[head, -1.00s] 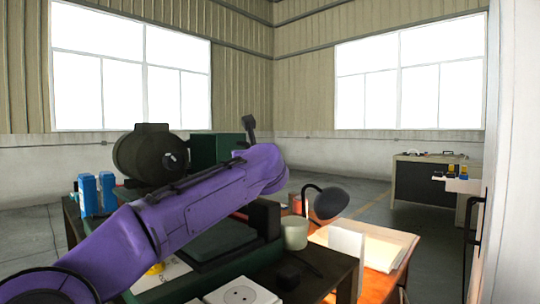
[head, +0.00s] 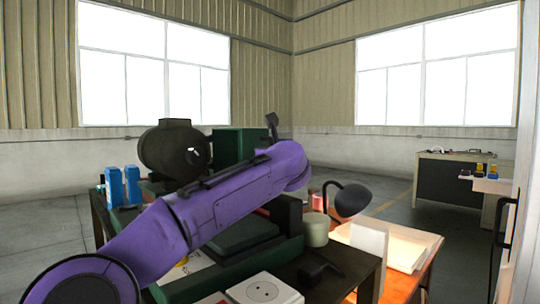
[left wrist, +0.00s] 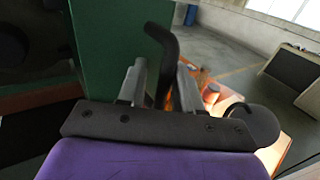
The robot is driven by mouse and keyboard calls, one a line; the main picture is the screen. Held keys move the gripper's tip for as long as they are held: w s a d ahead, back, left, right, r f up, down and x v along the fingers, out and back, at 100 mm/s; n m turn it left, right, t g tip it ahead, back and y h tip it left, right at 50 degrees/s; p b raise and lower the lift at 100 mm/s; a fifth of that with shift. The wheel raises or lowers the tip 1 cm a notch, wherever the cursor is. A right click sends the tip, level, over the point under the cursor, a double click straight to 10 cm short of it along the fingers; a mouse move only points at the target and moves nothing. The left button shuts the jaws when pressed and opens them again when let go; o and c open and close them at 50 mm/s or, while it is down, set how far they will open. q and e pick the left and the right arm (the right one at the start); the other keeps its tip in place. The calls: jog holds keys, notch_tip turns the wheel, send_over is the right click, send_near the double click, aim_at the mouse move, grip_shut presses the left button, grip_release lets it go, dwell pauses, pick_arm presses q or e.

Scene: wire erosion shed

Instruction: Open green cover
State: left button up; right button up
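The green cover (head: 228,146) is a dark green box-like part on the machine, beside the dark round motor-like body. It looks closed. In the left wrist view it is the green panel (left wrist: 108,38) at the left. A black bent handle (left wrist: 166,48) rises beside its edge; its top also shows in the head view (head: 271,122). My left gripper (left wrist: 160,72) has its two grey fingers apart, one on each side of the handle. A gap seems to show beside the handle, so the fingers do not look closed on it. In the head view my purple left arm hides this gripper. My right gripper is not in view.
A round dark motor-like body (head: 173,150) and blue bottles (head: 123,186) stand left of the cover. A pale cup (head: 315,230), a black lamp (head: 350,200) and a white socket plate (head: 265,289) are at the right and front. Open floor lies behind.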

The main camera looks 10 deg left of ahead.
pick_arm(q)
jog(key=shift+s, duration=0.15)
jog(key=b+v, duration=0.3)
jog(key=v, duration=0.7)
jog(key=shift+b, duration=0.4)
jog(key=shift+s, duration=0.1)
